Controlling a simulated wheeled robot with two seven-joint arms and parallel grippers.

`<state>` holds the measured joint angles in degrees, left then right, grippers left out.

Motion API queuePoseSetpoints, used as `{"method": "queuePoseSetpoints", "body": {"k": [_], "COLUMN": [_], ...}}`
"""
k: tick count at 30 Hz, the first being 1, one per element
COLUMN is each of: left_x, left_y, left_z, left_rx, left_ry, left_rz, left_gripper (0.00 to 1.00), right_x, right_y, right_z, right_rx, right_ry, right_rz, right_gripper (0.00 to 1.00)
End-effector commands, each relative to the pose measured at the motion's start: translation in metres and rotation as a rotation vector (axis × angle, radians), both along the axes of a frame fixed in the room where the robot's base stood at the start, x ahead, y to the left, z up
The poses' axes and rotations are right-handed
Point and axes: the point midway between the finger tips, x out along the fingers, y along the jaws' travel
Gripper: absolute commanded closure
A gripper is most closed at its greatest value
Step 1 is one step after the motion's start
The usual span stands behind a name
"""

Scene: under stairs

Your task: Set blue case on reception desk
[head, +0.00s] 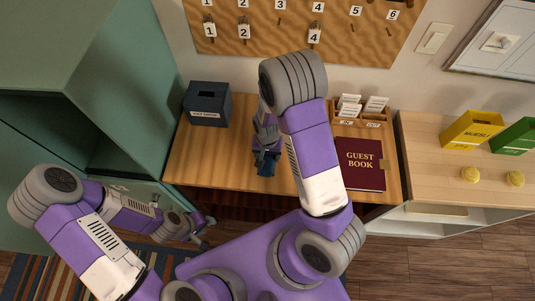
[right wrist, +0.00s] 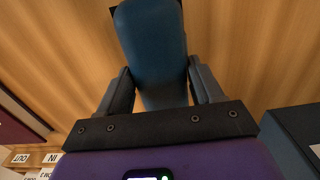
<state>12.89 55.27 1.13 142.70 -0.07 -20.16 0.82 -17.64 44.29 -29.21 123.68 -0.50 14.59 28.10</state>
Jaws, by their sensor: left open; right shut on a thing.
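The blue case (head: 266,168) is over the wooden reception desk (head: 210,160), near its front middle; part of it is hidden by my right arm and gripper. My right gripper (head: 266,151) is shut on it. In the right wrist view the case (right wrist: 152,45) stands out between the two fingers with the wood of the desk behind it. I cannot tell whether the case touches the desk top. My left gripper (head: 208,232) is open and empty, low in front of the desk's left end.
A dark box (head: 208,105) stands at the desk's back left. A red guest book (head: 360,164) and a wooden card tray (head: 361,112) are on the right. A green cabinet (head: 120,60) borders the left. A side counter (head: 440,175) holds yellow and green boxes.

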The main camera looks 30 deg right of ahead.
Motion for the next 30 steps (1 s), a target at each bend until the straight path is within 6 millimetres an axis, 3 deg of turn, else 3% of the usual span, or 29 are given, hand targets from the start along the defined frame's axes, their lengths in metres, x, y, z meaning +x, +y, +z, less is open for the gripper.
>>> {"method": "queuePoseSetpoints", "body": {"k": [8, 9, 14, 24, 30], "left_x": [0.000, 0.000, 0.000, 0.000, 0.000], "left_y": [0.000, 0.000, 0.000, 0.000, 0.000], "left_z": [-0.004, -0.003, -0.002, 0.001, 0.003], "left_rx": [0.000, 0.000, 0.000, 0.000, 0.000], "left_ry": [0.000, 0.000, 0.000, 0.000, 0.000], "left_rz": [0.000, 0.000, 0.000, 0.000, 0.000], "left_gripper": [0.57, 0.57, 0.57, 0.57, 0.57], "right_x": [0.000, 0.000, 0.000, 0.000, 0.002], "right_y": [0.000, 0.000, 0.000, 0.000, 0.001], "right_z": [-0.003, -0.003, -0.002, 0.002, 0.033], "right_rx": [0.000, -0.001, -0.001, -0.001, 0.001], "right_ry": [-0.001, -0.001, -0.001, -0.001, -0.009], "right_rz": [0.000, 0.000, 0.000, 0.000, 0.002], "right_gripper": [0.89, 0.31, 0.09, 0.09, 0.09]}}
